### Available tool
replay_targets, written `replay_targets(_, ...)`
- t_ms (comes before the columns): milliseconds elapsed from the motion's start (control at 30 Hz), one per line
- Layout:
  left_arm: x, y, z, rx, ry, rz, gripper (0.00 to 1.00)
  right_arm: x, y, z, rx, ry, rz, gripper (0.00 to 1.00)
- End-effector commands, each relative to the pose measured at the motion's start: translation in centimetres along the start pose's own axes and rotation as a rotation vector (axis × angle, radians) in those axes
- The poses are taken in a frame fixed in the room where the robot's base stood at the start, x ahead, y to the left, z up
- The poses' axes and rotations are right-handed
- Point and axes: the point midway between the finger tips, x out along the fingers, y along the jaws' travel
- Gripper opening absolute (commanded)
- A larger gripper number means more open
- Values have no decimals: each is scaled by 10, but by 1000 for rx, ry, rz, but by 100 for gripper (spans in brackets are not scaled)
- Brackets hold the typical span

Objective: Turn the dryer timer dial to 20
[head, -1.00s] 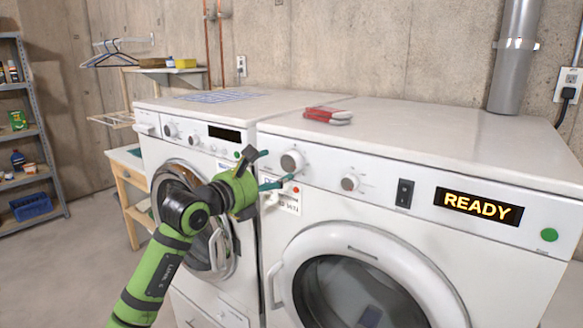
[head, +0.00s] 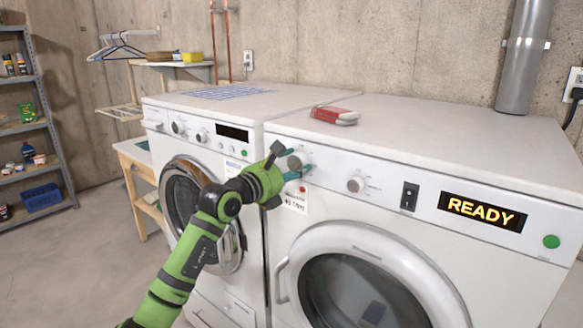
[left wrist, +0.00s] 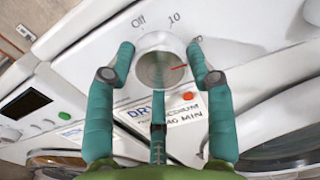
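The dryer (head: 330,200) is the white machine on the right. Its timer dial (head: 296,162) is the left knob on its panel. In the left wrist view the dial (left wrist: 160,68) is a round silver-grey knob with a red pointer mark toward the right. "Off" and "10" are printed above it; a further mark at the right is partly hidden by a finger. My left gripper (head: 290,163) is at the dial. Its teal fingers (left wrist: 160,62) are open on both sides of the dial, with small gaps, and a third finger is below. My right gripper is not in view.
A second knob (head: 356,184), a black switch (head: 410,196), a lit "READY" display (head: 482,211) and a green button (head: 551,241) are on the dryer panel. A washer (head: 200,150) stands at left. A red and white item (head: 335,115) lies on the dryer top.

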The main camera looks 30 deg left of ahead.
Motion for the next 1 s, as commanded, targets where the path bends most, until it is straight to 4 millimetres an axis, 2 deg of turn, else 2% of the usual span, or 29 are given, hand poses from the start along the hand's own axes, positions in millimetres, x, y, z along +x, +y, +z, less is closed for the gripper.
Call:
replay_targets(233, 1, -2, -4, -146, 8, -3, 21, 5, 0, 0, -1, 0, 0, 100)
replay_targets(433, 1, -2, -5, -147, 12, -3, 21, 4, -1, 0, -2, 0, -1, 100)
replay_targets(467, 1, -2, -5, -146, 12, -3, 58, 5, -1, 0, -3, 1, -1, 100)
replay_targets(500, 1, -2, -5, -146, 13, -3, 74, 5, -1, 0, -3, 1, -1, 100)
replay_targets(533, 1, -2, -5, -146, 13, -3, 78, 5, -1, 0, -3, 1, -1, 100)
replay_targets(867, 0, -1, -3, -145, 7, -1, 78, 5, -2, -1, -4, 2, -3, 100)
replay_targets(1000, -10, 0, -3, -145, 7, 0, 78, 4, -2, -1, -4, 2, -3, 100)
